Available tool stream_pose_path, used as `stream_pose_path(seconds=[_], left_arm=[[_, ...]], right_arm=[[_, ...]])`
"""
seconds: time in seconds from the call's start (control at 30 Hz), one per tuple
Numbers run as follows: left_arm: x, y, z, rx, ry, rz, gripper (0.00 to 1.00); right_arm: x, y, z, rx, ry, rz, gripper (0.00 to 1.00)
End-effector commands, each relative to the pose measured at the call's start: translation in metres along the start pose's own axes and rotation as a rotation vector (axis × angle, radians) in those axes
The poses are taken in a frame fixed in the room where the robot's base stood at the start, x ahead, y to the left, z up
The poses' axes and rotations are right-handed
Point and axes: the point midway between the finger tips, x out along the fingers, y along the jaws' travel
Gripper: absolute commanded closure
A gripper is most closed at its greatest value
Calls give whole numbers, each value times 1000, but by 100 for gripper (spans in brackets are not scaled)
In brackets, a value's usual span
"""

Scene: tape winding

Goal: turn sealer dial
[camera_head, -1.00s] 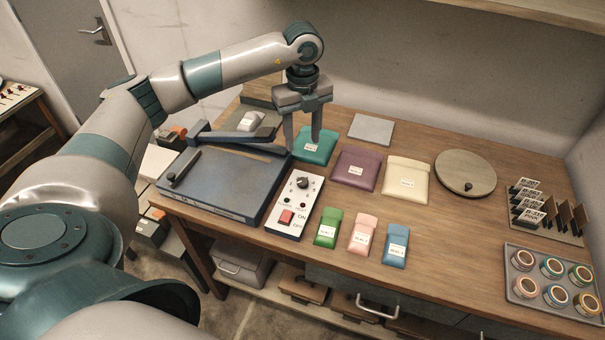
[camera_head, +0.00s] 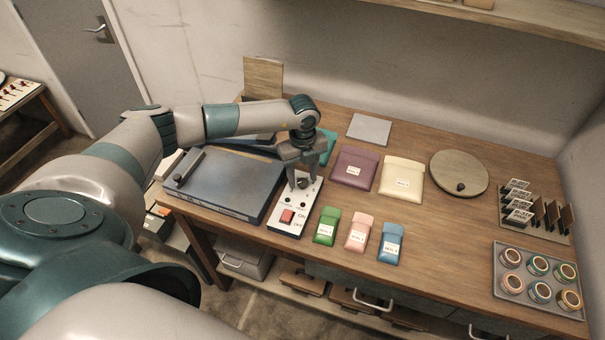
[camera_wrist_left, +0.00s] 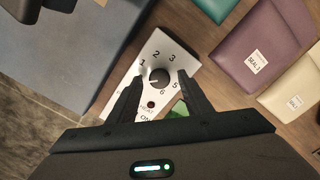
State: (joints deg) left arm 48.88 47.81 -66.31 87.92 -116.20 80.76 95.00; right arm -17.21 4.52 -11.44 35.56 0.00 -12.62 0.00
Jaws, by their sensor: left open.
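The sealer's white control panel (camera_head: 288,219) lies on the table, right of the blue-grey sealer body (camera_head: 226,184). Its black dial (camera_wrist_left: 159,77) shows in the left wrist view, ringed by printed numbers; in the head view the dial (camera_head: 302,183) is partly hidden by my fingers. A red switch (camera_head: 287,216) sits nearer the front of the panel. My left gripper (camera_head: 299,183) is open and points down over the dial. In the left wrist view its fingertips (camera_wrist_left: 159,78) stand either side of the dial; whether they touch it I cannot tell. My right gripper is out of view.
Green (camera_head: 327,226), pink (camera_head: 361,232) and blue (camera_head: 391,243) pouches lie right of the panel. Purple (camera_head: 354,168) and cream (camera_head: 401,180) pouches lie behind them. A round board (camera_head: 459,172) and a tray of tins (camera_head: 540,278) are farther right.

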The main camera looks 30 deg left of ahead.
Motion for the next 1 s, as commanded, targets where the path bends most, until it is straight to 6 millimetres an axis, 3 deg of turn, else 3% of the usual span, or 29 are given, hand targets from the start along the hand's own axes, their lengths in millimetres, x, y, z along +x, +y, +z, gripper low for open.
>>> stream_pose_path(seconds=[0.33, 0.5, 1.0], left_arm=[[3, 0, 0, 0, -1, 1, 55], [3, 0, 0, -1, 0, 1, 95], [5, 0, 1, 68, -1, 0, 95]], right_arm=[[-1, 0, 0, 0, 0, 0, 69], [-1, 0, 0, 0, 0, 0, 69], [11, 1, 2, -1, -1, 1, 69]])
